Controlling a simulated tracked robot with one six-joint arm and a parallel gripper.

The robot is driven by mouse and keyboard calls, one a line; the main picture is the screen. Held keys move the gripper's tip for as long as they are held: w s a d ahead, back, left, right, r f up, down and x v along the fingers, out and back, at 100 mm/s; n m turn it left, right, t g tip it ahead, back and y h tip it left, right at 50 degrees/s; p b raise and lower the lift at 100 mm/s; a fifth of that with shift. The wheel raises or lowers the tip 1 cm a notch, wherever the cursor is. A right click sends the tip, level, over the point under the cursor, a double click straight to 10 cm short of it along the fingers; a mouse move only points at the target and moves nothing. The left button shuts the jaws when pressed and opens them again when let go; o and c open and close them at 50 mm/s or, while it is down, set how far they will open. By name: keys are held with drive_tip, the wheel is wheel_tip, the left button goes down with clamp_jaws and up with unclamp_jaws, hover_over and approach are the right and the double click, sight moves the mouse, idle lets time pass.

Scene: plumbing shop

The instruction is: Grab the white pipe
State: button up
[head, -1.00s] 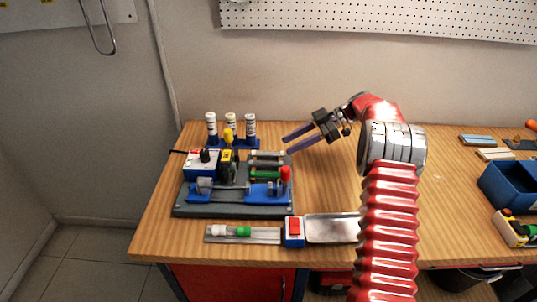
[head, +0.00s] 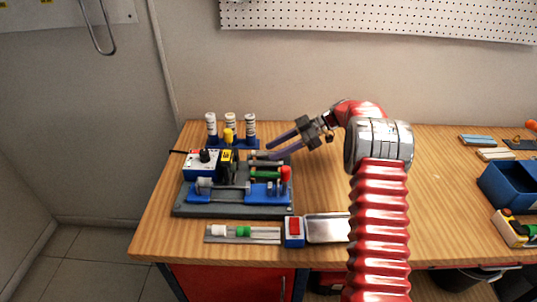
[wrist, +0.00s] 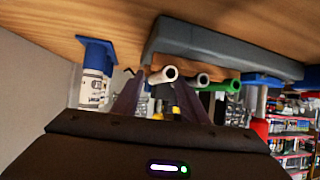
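The white pipe (wrist: 164,75) shows its open round end in the wrist view, between the tips of my two fingers. My gripper (wrist: 160,88) is open, with a finger on either side of that end and no clear contact. In the head view my gripper (head: 262,148) reaches in from the right at the rear of the grey rack, at the pipes, and its lower finger partly hides the rearmost pipe. A dark pipe (wrist: 202,80) and a green pipe (wrist: 224,86) lie beside the white one; the green pipe also shows in the head view (head: 266,175).
White bottles (head: 231,124) stand in a blue holder behind the rack; one bottle (wrist: 93,88) is close to my gripper in the wrist view. A yellow-black tool (head: 228,165) is left of the pipes. The wooden bench (head: 318,185) is clear right of the rack.

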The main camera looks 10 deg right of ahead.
drive_tip(key=shift+c, duration=0.4)
clamp_jaws()
idle(0.4)
